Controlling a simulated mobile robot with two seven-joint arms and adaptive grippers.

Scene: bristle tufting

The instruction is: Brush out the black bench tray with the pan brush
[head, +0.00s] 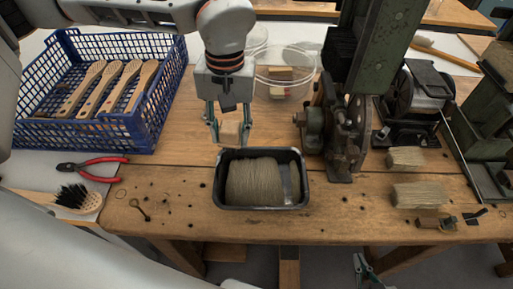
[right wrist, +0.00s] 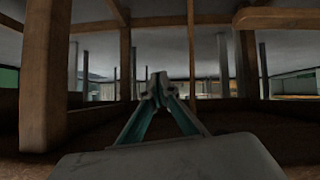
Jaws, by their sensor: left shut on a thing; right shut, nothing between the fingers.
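The black bench tray (head: 302,203) stands near the bench's front edge. A thick roll of tan fibre (head: 252,181) fills most of it, with a greyish strip at its right end. My left gripper (head: 229,140) is shut on a small pale wooden block (head: 230,131), just behind the tray's back left rim. A brush with black bristles (head: 76,196) and a wooden handle, apparently the pan brush, lies at the bench's front left. My right gripper (head: 362,262) is low in front of the bench; in the right wrist view its fingertips (right wrist: 158,88) meet, empty.
A blue crate (head: 95,134) with several wooden brush bodies stands at the back left. Red-handled pliers (head: 92,168) lie before it. A green machine (head: 345,130) stands right of the tray. Fibre bundles (head: 418,194) lie farther right. Clear tubs (head: 285,78) stand behind.

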